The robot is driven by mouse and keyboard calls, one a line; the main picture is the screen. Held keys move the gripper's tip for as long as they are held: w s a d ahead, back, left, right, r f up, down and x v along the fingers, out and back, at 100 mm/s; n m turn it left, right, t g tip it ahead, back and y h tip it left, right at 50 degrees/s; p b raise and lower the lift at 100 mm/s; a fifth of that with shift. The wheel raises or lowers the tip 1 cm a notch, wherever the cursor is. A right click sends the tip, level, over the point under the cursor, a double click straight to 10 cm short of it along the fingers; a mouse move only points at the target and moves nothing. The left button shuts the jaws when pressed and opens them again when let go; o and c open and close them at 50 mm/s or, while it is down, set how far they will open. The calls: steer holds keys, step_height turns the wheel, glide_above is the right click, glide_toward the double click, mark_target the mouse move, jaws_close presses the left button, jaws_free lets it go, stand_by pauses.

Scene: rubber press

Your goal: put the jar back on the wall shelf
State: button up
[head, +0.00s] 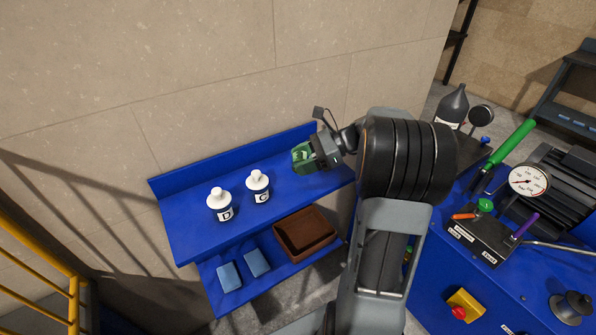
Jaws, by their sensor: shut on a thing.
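The blue wall shelf (200,241) is fixed to the wall at the middle left, with an upper and a lower board. My gripper (308,157) is over the right part of the upper board, shut on a small green jar (301,156). The gripper hides part of the jar. I cannot tell whether the jar's base touches the board. Two white bottles stand upright on the same board to the left: one marked C (258,187) and one marked D (220,206).
The lower board holds a brown tray (331,240) and two light blue blocks (229,277). A blue machine (425,290) with a gauge (528,181), levers and a grey bottle (453,107) stands at the right. A yellow railing (40,246) is at the left edge.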

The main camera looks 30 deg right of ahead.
mark_target(299, 181)
steer(key=shift+w+f, duration=0.9)
steer(key=shift+f, duration=0.15)
steer(key=shift+w+f, duration=0.2)
steer(key=shift+f, duration=1.6)
steer(key=shift+f, duration=0.1)
steer(key=o, duration=1.1)
steer(key=shift+d, duration=0.15)
steer(key=v, duration=1.1)
steer(key=shift+d+r, duration=0.3)
